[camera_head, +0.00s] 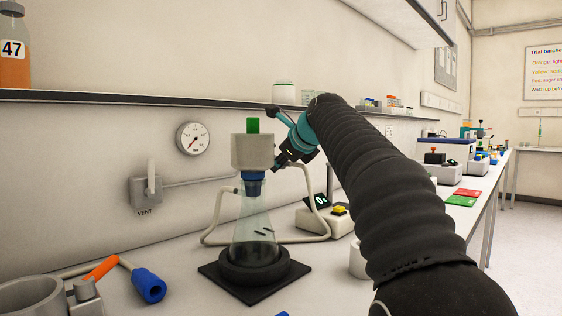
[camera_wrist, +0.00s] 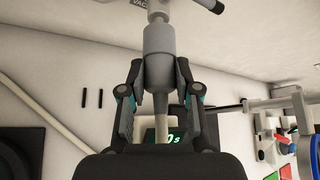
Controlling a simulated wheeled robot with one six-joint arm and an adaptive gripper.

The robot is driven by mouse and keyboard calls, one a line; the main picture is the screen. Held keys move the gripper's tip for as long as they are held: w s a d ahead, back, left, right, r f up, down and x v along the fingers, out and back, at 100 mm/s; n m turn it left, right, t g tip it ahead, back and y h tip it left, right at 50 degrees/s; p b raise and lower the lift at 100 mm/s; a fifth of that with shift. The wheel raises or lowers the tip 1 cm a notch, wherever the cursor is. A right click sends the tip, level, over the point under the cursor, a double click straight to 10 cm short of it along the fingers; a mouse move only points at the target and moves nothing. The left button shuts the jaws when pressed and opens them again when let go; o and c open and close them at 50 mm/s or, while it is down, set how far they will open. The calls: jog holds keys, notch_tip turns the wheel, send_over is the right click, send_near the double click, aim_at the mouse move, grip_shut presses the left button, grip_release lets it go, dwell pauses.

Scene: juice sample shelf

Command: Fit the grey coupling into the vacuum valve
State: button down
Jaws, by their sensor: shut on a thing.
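In the wrist view my gripper (camera_wrist: 159,72) is shut on the grey coupling (camera_wrist: 158,45), with one finger on each side. A pale hose (camera_wrist: 162,127) runs down from the coupling between the fingers. The grey vacuum valve (camera_wrist: 158,8) is at the top edge, in line with the coupling's narrow upper end. They meet or overlap in the picture; I cannot tell how far the coupling is inside. The valve's dark handle (camera_wrist: 212,5) is cut off by the frame. In the head view my gripper (camera_head: 292,150) is near the wall, right of the funnel; the coupling and valve are not clear there.
A glass flask (camera_head: 256,225) with a grey funnel (camera_head: 252,152) stands in a dark ring base (camera_head: 255,268), close to my gripper. The hose (camera_head: 220,210) loops around it. A timer (camera_head: 318,202) stands behind. The shelf (camera_head: 120,98) runs along the wall.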

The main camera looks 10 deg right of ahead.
jog(key=shift+w+a, duration=0.4)
jog(key=shift+w, duration=0.15)
jog(key=c, duration=0.7)
grip_release()
jog(key=shift+c, duration=0.2)
